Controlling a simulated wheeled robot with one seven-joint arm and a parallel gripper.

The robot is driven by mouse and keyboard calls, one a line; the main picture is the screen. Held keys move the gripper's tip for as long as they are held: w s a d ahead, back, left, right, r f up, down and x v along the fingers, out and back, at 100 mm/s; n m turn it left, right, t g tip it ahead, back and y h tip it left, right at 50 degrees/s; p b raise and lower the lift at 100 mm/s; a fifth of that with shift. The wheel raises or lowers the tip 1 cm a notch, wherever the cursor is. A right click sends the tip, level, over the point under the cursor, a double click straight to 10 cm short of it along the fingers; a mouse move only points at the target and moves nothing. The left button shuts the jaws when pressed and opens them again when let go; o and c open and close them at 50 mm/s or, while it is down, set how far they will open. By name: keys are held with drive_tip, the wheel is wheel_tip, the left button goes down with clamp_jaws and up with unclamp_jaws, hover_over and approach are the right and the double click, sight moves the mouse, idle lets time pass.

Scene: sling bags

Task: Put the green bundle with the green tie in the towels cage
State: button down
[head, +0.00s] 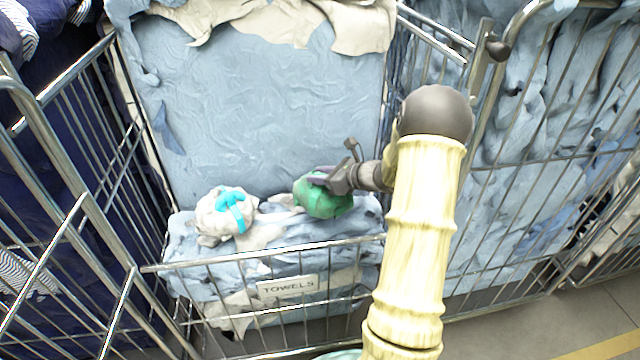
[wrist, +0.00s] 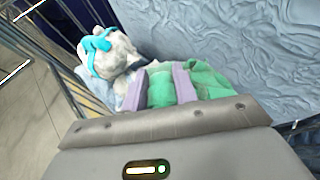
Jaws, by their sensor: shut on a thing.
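The green bundle (head: 325,200) is in my gripper (head: 322,180), above the blue and cream cloth inside the towels cage (head: 290,287). In the wrist view the green bundle (wrist: 208,82) shows between and beside the two purple fingers of my gripper (wrist: 160,88), which are shut on it. Its tie cannot be made out. I cannot tell whether the bundle touches the cloth beneath. The cage has a wire front with a "TOWELS" label and is lined with pale blue cloth.
A white bundle with a cyan tie (head: 228,214) lies on the cloth left of the green one; it also shows in the wrist view (wrist: 108,52). A wire cage with dark blue cloth (head: 50,180) stands left, and one with pale blue cloth (head: 530,160) stands right.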

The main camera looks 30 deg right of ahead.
drive_tip(key=shift+f, duration=1.5)
drive_tip(key=shift+f, duration=0.15)
drive_tip(key=c, duration=1.3)
unclamp_jaws()
drive_tip(key=shift+o, duration=1)
drive_tip(key=shift+w, duration=0.15)
drive_tip(key=shift+s+d, duration=0.15)
drive_tip(key=shift+s, duration=0.05)
drive_tip(key=v, duration=1.2)
drive_tip(key=shift+b, duration=0.45)
